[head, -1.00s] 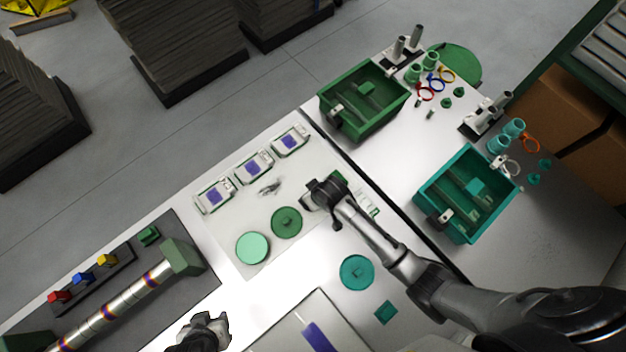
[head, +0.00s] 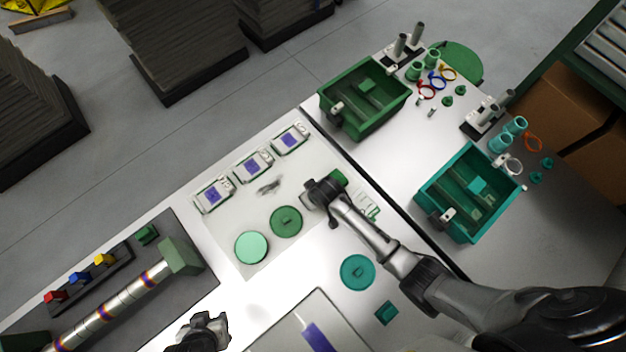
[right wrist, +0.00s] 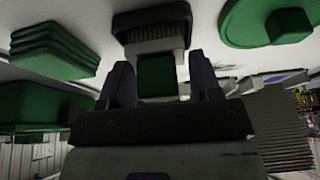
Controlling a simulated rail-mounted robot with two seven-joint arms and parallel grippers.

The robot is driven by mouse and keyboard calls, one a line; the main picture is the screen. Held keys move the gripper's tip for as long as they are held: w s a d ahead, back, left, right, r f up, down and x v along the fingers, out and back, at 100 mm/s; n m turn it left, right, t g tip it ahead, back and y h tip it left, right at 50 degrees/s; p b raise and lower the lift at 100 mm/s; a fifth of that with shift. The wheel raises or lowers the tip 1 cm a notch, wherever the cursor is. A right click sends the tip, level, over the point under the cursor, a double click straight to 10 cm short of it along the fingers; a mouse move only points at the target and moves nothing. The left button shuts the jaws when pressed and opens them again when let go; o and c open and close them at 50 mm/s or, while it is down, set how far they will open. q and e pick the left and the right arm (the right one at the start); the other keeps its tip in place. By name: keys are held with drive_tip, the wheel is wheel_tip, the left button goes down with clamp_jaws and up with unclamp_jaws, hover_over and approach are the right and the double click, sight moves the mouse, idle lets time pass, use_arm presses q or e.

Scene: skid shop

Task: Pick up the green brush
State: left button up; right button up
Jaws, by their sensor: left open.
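In the right wrist view, a brush (right wrist: 150,20) with a dark green back and grey bristles lies just beyond my right gripper (right wrist: 160,75). The two fingers stand apart, with a small dark green block (right wrist: 157,76) showing between them; I cannot tell whether it belongs to the brush. In the head view, my right gripper is mostly hidden by its own wrist, low over the white table's mat. A green piece (head: 339,178) shows beside that wrist; I cannot tell if it is the brush. My left gripper (head: 212,327) is open and empty at the lower front.
Green discs (head: 286,221) lie left of my right wrist. Labelled white boxes (head: 254,166) line the far side. A green bin (head: 330,98) and a teal bin (head: 425,190) stand to the right. A striped pipe (head: 115,306) lies on the dark mat at left.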

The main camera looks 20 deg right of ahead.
drive_tip(key=c, duration=0.5)
drive_tip(key=shift+c, duration=0.3)
drive_tip(key=shift+r, duration=0.65)
wheel_tip(320, 180, up, 3)
drive_tip(key=shift+f+p, duration=0.15)
drive_tip(key=shift+p, duration=0.4)
drive_tip(key=s+d+r+p, duration=0.2)
drive_tip(key=s+r, duration=0.5)
drive_tip(key=s, duration=0.4)
drive_tip(key=shift+d, duration=0.9)
